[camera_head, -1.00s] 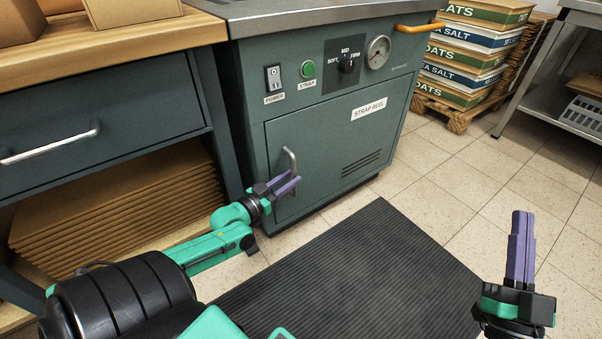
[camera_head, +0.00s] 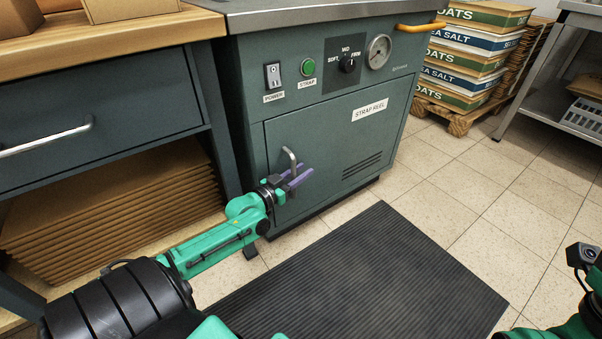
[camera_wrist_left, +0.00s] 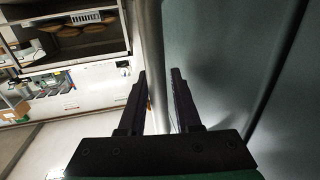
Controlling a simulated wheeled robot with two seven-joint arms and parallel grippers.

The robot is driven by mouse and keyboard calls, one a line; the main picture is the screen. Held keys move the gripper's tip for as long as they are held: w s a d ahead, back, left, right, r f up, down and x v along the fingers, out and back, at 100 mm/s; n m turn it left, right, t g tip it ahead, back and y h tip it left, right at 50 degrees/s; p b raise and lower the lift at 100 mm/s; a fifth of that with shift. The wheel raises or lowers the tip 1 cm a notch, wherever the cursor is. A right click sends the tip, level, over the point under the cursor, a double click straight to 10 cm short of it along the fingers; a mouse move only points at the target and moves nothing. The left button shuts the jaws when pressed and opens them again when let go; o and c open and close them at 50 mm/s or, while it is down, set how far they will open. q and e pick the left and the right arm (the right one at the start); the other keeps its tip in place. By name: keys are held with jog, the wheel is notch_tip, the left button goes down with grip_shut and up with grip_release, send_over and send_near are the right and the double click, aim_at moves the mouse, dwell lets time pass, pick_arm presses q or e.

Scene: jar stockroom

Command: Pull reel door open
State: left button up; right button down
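The reel door (camera_head: 330,150) is the dark green front panel of the machine, labelled STRAP REEL, and looks flush with the cabinet. Its grey upright handle (camera_head: 290,157) is near the door's left edge. My left gripper (camera_head: 303,172) is at the lower part of the handle, its purple fingers apart. In the left wrist view the handle bar (camera_wrist_left: 157,70) runs between the two fingers (camera_wrist_left: 158,100), with gaps visible beside it. My right gripper's fingers are out of view; only part of that arm shows at the lower right edge.
A black ribbed mat (camera_head: 360,270) lies on the tiled floor before the machine. A wooden bench with a drawer (camera_head: 90,105) stands at left, flat cardboard (camera_head: 110,215) under it. Stacked boxes (camera_head: 470,60) sit on a pallet at back right. The floor right of the mat is clear.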

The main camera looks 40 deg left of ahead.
pick_arm(q)
grip_shut()
dwell(1.4)
